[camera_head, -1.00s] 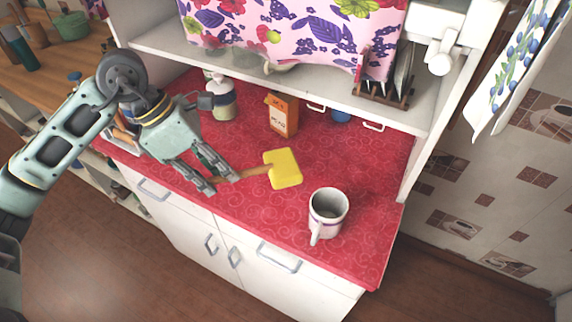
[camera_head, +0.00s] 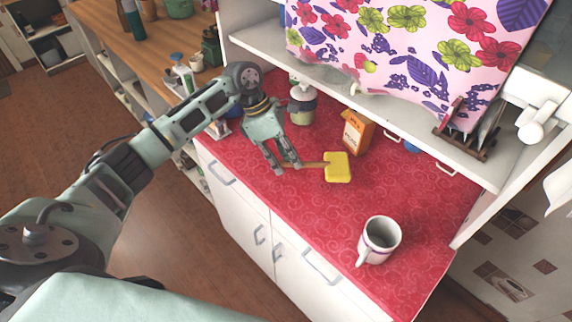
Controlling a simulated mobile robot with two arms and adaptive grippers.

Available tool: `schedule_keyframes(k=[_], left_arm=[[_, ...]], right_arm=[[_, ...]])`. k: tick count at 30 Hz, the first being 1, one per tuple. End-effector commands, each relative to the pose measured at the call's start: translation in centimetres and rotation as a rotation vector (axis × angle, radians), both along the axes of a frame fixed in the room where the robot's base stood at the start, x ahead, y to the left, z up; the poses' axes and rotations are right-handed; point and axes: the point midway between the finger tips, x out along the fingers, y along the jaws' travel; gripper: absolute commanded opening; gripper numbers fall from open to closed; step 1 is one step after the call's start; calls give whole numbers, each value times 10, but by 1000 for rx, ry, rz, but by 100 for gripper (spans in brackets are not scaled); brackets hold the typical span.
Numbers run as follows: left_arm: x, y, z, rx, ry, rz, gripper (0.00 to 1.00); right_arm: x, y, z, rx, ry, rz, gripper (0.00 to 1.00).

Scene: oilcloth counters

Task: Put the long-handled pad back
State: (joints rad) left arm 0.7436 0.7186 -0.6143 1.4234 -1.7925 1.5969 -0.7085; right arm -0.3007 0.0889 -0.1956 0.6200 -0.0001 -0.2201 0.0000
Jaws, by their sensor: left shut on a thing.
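The long-handled pad (camera_head: 338,168) has a yellow square head and a brown handle. It is over the red oilcloth counter (camera_head: 300,218), in the middle of the head view. My left gripper (camera_head: 288,166) is shut on the end of the handle, and the yellow head points to the right. I cannot tell whether the pad touches the counter or is just above it. My right gripper is not in view.
A white mug (camera_head: 379,240) stands near the counter's front right. An orange box (camera_head: 357,132) and a jar (camera_head: 302,104) stand behind the pad. A shelf (camera_head: 400,118) with flowered cloth overhangs the back. The counter between pad and mug is clear.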

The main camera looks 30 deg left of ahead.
Motion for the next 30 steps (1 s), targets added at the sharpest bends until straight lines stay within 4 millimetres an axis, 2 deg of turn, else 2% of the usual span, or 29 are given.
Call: schedule_keyframes(k=[6,17,18,24,30], left_arm=[[-2,-1,-28,-2,6,2,0],[-1,0,-37,0,0,-1,0],[-1,0,-37,0,1,-1,14],[-1,0,-36,0,1,-1,31],[-1,0,-36,0,1,0,32]], right_arm=[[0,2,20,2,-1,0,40],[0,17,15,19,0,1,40],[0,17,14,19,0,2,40],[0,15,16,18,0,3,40],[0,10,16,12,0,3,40]])
